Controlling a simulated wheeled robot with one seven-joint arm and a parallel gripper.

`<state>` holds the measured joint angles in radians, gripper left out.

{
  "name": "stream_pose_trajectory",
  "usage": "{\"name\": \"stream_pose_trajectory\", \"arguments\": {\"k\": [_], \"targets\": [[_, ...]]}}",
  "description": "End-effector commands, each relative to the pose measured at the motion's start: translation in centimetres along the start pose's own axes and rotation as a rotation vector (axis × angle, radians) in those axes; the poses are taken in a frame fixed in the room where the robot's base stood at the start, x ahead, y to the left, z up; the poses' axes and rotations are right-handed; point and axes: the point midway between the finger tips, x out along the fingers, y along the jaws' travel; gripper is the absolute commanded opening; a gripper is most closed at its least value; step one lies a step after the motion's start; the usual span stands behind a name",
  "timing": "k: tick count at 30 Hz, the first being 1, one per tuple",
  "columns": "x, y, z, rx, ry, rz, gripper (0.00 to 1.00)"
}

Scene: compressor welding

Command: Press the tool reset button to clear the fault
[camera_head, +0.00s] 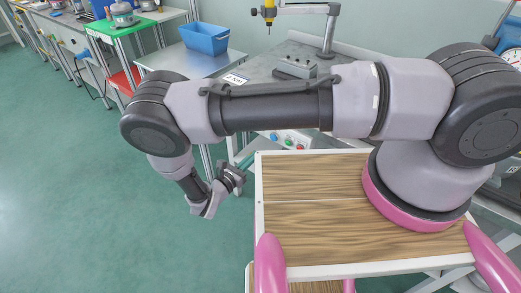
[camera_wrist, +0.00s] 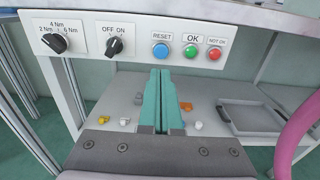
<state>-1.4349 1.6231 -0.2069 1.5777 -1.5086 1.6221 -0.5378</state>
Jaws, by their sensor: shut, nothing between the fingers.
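The control panel (camera_wrist: 140,38) fills the top of the wrist view. Its blue button (camera_wrist: 161,50) is labelled RESET. To its right are a green button (camera_wrist: 190,51) labelled OK and a red button (camera_wrist: 214,53) labelled NOT OK. To its left are an OFF/ON knob (camera_wrist: 114,46) and a torque knob (camera_wrist: 54,42). My gripper (camera_wrist: 161,71) has teal fingers shut together and empty, with the tips appearing just below the RESET button; the gap to it cannot be told. In the head view my gripper (camera_head: 241,165) is left of the partly hidden panel (camera_head: 292,139).
A lower shelf (camera_wrist: 225,125) with small coloured parts and a grey tray (camera_wrist: 250,118) lies beneath the panel. Table legs stand at the left of the wrist view. A blue bin (camera_head: 205,38) sits on the metal bench. The green floor (camera_head: 80,180) at left is clear.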

Motion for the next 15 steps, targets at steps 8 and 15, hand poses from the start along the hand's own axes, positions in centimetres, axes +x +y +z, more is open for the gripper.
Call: {"name": "stream_pose_trajectory", "arguments": {"k": [8, 15], "targets": [[-3.8, 0.0, -0.1, 0.001, 0.002, 0.001, 0.0], [-4.2, 0.0, 0.0, -0.001, 0.001, -0.001, 0.0]]}}
